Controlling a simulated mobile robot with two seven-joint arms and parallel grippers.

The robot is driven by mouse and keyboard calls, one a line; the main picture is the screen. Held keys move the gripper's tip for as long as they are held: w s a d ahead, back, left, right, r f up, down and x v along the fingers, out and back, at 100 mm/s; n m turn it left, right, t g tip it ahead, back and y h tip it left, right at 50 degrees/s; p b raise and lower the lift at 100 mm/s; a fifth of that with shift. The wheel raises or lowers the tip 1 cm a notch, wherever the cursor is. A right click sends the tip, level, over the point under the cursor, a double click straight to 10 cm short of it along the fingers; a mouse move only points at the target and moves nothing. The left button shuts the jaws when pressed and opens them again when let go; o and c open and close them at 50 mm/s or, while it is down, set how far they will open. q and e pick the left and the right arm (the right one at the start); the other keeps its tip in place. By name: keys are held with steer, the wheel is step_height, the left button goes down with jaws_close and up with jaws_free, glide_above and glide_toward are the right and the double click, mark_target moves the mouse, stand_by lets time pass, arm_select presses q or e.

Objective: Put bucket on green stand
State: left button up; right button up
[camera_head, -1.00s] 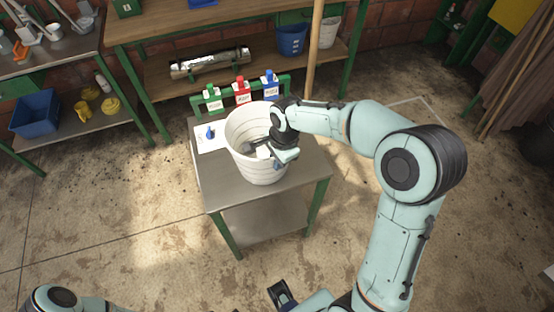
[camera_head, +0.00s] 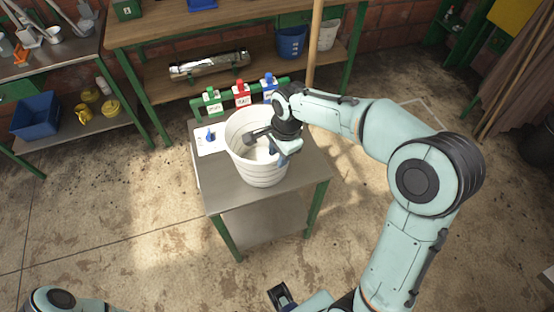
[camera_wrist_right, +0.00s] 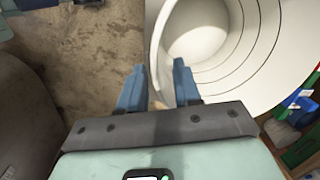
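The white ribbed bucket (camera_head: 262,168) stands upright on the top of a grey metal stand with green legs (camera_head: 222,196). It also shows in the right wrist view (camera_wrist_right: 250,50), with its open mouth toward the camera. My right gripper (camera_head: 270,146) is at the bucket's right rim. In the right wrist view its two blue fingers (camera_wrist_right: 158,88) are apart, one over the bucket's mouth and the other outside the rim. I cannot tell whether they touch the wall.
A green rack with green, red and blue labelled parts (camera_head: 242,95) stands behind the bucket. A wooden pole (camera_head: 314,45) rises behind. A workbench (camera_head: 225,30) lines the wall. The floor left is clear.

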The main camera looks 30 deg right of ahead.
arm_select(q)
steer(key=shift+w+r+p, duration=0.25)
steer(key=shift+r+p, duration=0.15)
steer(key=shift+r, duration=0.1)
arm_select(e)
step_height(320, 180, up, 7)
steer(key=shift+s+d, duration=0.25)
steer(key=shift+s, duration=0.15)
